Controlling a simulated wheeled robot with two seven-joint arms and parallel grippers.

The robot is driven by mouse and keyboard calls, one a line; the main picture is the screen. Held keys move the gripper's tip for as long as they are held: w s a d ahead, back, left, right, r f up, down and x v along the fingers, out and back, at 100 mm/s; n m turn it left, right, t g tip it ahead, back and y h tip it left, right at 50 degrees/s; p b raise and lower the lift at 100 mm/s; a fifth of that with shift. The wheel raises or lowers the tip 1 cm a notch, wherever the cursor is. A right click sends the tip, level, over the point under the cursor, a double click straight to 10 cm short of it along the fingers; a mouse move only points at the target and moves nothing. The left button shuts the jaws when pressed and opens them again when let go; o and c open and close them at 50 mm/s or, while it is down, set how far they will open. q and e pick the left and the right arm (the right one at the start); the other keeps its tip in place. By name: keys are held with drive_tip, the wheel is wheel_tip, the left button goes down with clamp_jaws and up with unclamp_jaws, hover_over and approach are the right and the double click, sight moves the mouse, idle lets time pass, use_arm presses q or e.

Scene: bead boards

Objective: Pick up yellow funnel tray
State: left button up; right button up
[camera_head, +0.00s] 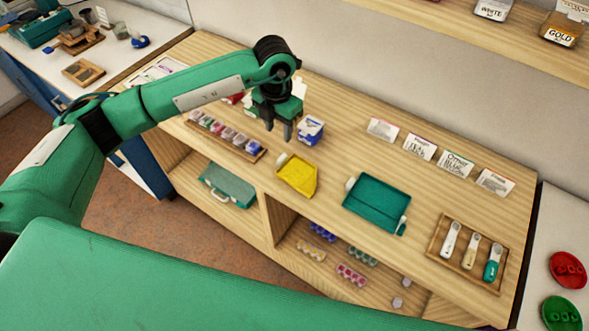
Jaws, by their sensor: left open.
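The yellow funnel tray (297,176) lies flat on the wooden worktop, near its front edge, with a small white part at its upper left corner. My left gripper (279,136) points down above the worktop, up and left of the yellow tray in the picture. Its fingers are open with nothing seen between them, and it is apart from the tray. A large green arm link of mine crosses the lower part of the view; my right gripper is not in view.
A blue and white box (311,130) stands close to the right of my left gripper. A rack of small jars (226,137) lies left of it. A teal tray (377,205) lies right of the yellow tray. A wooden tray of scoops (468,255) is farther right.

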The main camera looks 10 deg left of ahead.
use_arm(q)
drive_tip(key=p, duration=0.2)
hover_over(281, 158)
wheel_tip(281, 158, down, 6)
drive_tip(key=shift+a+f, duration=0.1)
drive_tip(key=shift+f, duration=0.05)
drive_tip(key=shift+f+p, duration=0.35)
drive_tip(key=shift+f, duration=0.2)
wheel_tip(281, 158, down, 3)
drive_tip(key=shift+s+f+p, duration=0.1)
drive_tip(key=shift+f+p, duration=0.05)
drive_tip(key=shift+p, duration=0.75)
drive_tip(key=shift+f, duration=0.5)
clamp_jaws()
